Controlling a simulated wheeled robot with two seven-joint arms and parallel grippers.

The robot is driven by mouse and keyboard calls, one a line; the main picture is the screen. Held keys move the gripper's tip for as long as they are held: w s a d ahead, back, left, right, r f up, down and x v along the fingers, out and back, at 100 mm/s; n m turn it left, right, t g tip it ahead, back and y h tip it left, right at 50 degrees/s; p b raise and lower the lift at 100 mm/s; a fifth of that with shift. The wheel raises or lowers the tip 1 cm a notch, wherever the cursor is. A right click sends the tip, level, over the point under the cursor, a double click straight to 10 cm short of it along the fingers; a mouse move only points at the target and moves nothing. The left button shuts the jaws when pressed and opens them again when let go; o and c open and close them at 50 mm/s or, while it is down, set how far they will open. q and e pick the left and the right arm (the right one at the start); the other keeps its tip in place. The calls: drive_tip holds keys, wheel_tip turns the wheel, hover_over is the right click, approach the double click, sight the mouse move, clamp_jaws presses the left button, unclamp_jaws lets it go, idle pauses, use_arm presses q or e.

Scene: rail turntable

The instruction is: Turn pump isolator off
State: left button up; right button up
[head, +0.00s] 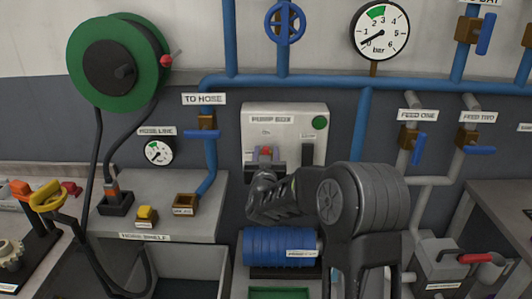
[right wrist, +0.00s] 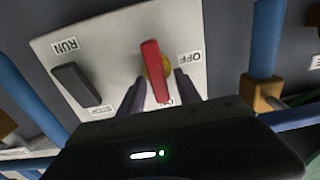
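The pump box (head: 314,126) is a pale panel on the wall with a green round spot. Its isolator has a red handle (head: 266,152); in the right wrist view this red handle (right wrist: 153,72) sits on a yellow disc. An OFF label (right wrist: 190,58) is beside it, and another label at its near end is partly hidden. My right gripper (right wrist: 158,92) is open, one dark finger on each side of the handle, with visible gaps. In the head view my right arm hides the panel's lower part. My left gripper is not in view.
A black switch (right wrist: 77,84) by a RUN label sits on the same panel. Blue pipes (head: 366,125) run around the box. A blue cylinder (head: 270,246) lies below. A shelf (head: 185,186) with small items stands left, a green hose reel (head: 115,62) above it.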

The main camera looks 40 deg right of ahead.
drive_tip(key=shift+c, duration=0.2)
clamp_jaws()
idle(0.3)
drive_tip(key=shift+s+f+m+b, duration=0.15)
drive_tip(key=shift+m+b, duration=0.55)
drive_tip(key=shift+b, duration=0.55)
drive_tip(key=shift+s+d+f+m+b, duration=0.15)
drive_tip(key=shift+d+f+m+b, duration=0.15)
drive_tip(key=shift+m+b, duration=2.7)
drive_tip(key=shift+s+d+f+m+b, duration=0.15)
drive_tip(key=shift+f+m+b, duration=0.2)
drive_tip(key=shift+m+b, duration=2.7)
drive_tip(key=shift+s+d+f+m+b, duration=0.15)
drive_tip(key=shift+d+f+m+b, duration=0.15)
drive_tip(key=shift+m+b, duration=2.7)
drive_tip(key=shift+n+b, duration=0.65)
drive_tip(key=shift+b, duration=0.1)
drive_tip(key=shift+o, duration=0.2)
unclamp_jaws()
